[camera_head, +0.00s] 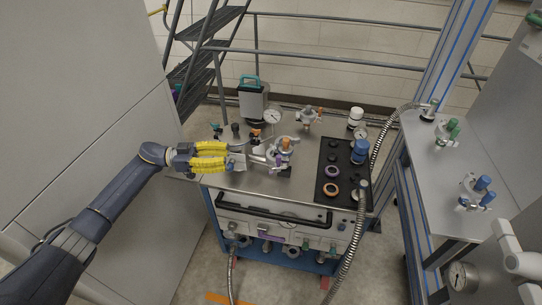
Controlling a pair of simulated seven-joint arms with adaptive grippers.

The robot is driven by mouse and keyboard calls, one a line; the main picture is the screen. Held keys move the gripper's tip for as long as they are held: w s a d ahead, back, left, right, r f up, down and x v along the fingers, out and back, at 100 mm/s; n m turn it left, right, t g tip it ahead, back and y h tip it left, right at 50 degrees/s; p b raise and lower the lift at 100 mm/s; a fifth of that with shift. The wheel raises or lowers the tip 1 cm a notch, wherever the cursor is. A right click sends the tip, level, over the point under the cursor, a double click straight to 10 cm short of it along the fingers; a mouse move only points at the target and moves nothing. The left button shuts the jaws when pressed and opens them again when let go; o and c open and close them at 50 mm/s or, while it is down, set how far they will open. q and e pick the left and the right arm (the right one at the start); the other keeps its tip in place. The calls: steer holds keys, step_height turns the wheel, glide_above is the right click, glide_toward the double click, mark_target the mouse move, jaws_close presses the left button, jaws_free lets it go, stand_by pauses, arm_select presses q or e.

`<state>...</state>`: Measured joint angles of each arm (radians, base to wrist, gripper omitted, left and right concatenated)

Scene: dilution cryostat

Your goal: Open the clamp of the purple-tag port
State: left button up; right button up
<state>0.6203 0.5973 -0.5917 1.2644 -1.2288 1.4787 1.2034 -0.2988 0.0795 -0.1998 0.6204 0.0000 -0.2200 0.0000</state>
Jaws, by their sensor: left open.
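My left gripper (230,156), with yellow fingers, reaches in from the left over the cart top, open. Its fingertips point right, just short of a silver clamp and port assembly (272,156) with an orange knob (286,143). I cannot tell whether the fingers touch it. A small tag-like plate (239,162) stands by the fingertips. A purple patch (264,237) shows on the cart's front below the handle, too small to tell if it is the port's tag. The purple-tag port cannot be singled out with certainty. My right gripper is not in view.
The steel cart top (228,186) also holds a gauge (272,117), a teal-handled grey canister (252,100) and another clamp fitting (308,117). A black mat (333,195) carries rings and a blue bottle (359,151). A flexible metal hose (352,240) hangs at the right.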

mark_target(278, 156)
arm_select(q)
steer(key=d, duration=1.1)
steer(key=w+d, duration=0.1)
steer(key=d, duration=0.5)
steer(key=shift+d, duration=0.3)
steer(key=shift+s, duration=0.1)
steer(key=shift+c, duration=0.6)
jaws_close()
steer(key=c, duration=0.7)
jaws_free()
steer(key=o, duration=0.8)
steer(key=shift+a, duration=0.1)
